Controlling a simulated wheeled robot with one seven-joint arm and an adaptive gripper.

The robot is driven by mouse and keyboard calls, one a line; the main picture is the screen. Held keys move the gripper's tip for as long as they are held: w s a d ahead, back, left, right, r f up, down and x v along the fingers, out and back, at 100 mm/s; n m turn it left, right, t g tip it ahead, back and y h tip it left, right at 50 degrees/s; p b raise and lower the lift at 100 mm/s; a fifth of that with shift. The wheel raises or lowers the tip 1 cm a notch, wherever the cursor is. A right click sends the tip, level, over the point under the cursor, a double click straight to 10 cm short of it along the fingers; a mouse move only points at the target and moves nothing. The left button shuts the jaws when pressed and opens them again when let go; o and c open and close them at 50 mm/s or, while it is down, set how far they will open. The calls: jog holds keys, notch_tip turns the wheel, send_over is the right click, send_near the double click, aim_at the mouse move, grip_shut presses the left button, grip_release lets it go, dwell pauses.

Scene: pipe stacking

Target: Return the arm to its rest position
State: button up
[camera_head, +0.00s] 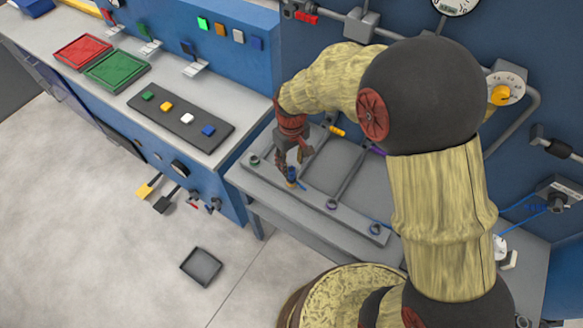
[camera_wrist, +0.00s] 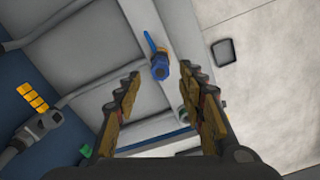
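My gripper (camera_head: 291,158) hangs over the grey workbench in the head view, at the end of my bent arm. In the wrist view my gripper (camera_wrist: 160,88) has its two fingers spread apart with nothing between them. A small blue pipe piece (camera_head: 292,174) stands on the grey rail just below the fingertips. It also shows in the wrist view (camera_wrist: 159,70), beyond the fingertips and apart from them, with an orange part beside it. My arm partly hides the bench and the wall behind it.
The grey rail (camera_head: 318,200) carries several ring-like sockets. A blue wall panel with a gauge (camera_head: 455,3) and a yellow-knobbed dial (camera_head: 503,92) rises behind the arm. A blue console with red (camera_head: 82,51) and green trays (camera_head: 117,69) stands left. A dark tray (camera_head: 201,266) lies on the floor.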

notch_tip(320, 180, up, 8)
jog(key=shift+f, duration=0.25)
jog(key=s+d+r+m+t+b, duration=0.1)
jog(key=s+d+r+m+t, duration=0.1)
jog(key=s+d+r, duration=0.5)
jog(key=s+d+r+m+t, duration=0.3)
jog(key=s+d+r, duration=0.4)
jog(key=s+r, duration=0.3)
jog(key=s+m, duration=0.1)
jog(key=s, duration=0.2)
jog(key=shift+d+t+b, duration=0.15)
jog(key=shift+t+b, duration=0.15)
jog(key=shift+b, duration=0.1)
jog(key=shift+r, duration=0.1)
jog(key=shift+c, duration=0.2)
